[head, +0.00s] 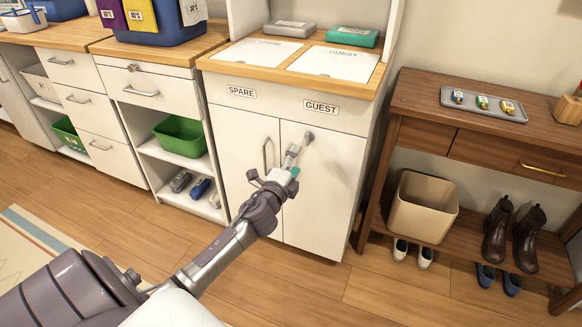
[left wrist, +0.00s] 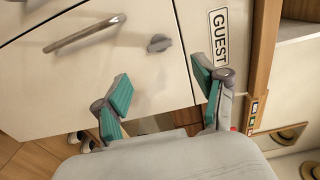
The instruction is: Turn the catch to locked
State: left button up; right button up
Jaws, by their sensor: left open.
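The catch (head: 309,137) is a small grey turn-knob near the top of the right door of the white cabinet, below the GUEST label (head: 321,107). In the left wrist view the catch (left wrist: 159,43) has a short raised grip on a round base; I cannot tell from it whether it is locked. My left gripper (head: 292,162) is open and empty, in front of the right door, just below and left of the catch. In the left wrist view its teal-padded fingers (left wrist: 162,84) stand apart, with the catch beyond the gap. My right gripper is not in view.
A bar handle (head: 268,153) is on the left door, close to my left gripper. The SPARE label (head: 242,92) is above it. A grey box (head: 290,29) and a green box (head: 352,37) stand on the cabinet top. A brown shelf table (head: 430,105) stands at right.

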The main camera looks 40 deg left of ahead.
pick_arm(q)
jog(key=v, duration=0.2)
jog(key=shift+s+d, duration=0.1)
jog(key=shift+s, duration=0.25)
jog(key=shift+f, duration=0.1)
